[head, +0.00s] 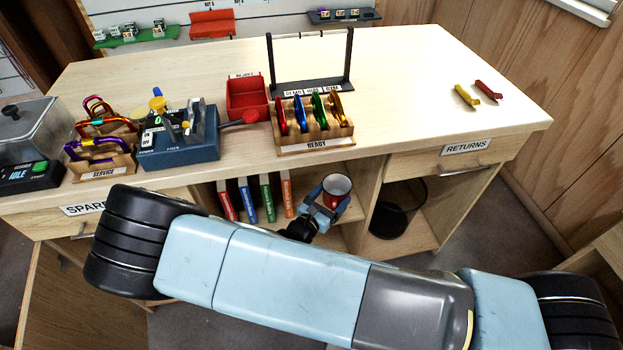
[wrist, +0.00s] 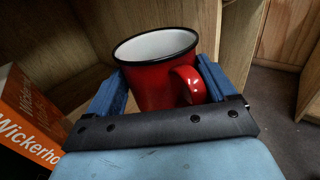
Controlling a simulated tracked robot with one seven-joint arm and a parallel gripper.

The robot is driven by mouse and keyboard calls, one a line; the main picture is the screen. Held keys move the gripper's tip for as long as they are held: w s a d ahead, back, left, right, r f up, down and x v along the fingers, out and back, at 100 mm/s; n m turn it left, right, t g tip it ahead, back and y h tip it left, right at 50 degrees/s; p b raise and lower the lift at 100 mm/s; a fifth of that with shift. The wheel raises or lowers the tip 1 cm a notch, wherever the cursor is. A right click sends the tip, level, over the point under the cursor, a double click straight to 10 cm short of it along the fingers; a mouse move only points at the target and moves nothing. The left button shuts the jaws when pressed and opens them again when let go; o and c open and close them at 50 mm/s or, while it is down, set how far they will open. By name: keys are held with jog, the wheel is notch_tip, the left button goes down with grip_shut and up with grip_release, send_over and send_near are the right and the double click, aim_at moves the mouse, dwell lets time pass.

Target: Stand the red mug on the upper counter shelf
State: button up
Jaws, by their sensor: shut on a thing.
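The red mug (head: 333,199) has a white inside and a dark rim. It is upright in the open compartment under the counter, right of the books. My gripper (head: 327,204) is shut on the mug, with one blue finger on each side. In the wrist view the mug (wrist: 158,80) fills the space between the fingers of my gripper (wrist: 160,90), its handle toward the right finger. The mug's base is hidden, so I cannot tell whether it touches the shelf (head: 348,232). The upper shelf compartment is partly hidden by my arm.
Several books (head: 247,199) stand left of the mug; an orange one (wrist: 30,115) is close in the wrist view. A black wire bin (head: 398,210) is in the right compartment, past an upright divider (head: 367,192). The counter top (head: 410,95) above carries racks and a red bin (head: 247,98).

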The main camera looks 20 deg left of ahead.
aim_at(331, 188)
jog(key=w+f, duration=0.1)
jog(key=w, duration=0.1)
jog(key=w+f, duration=0.1)
jog(key=w, duration=0.1)
jog(key=w+a+f, duration=0.1)
jog(key=w, duration=0.2)
jog(key=shift+a, duration=0.1)
jog(key=w+f, duration=0.2)
jog(key=f, duration=0.1)
jog(key=w+a+f, duration=0.1)
jog(key=w+f, duration=0.2)
jog(key=shift+w+a+f, duration=0.15)
jog(key=shift+w+f, duration=0.1)
jog(key=shift+w, duration=0.1)
jog(key=shift+f, duration=1.45)
jog(key=shift+f, duration=0.1)
jog(key=o, duration=0.9)
jog(key=shift+o, duration=0.2)
jog(key=shift+s, duration=0.2)
jog(key=v, duration=0.7)
jog(key=shift+s+a, duration=0.1)
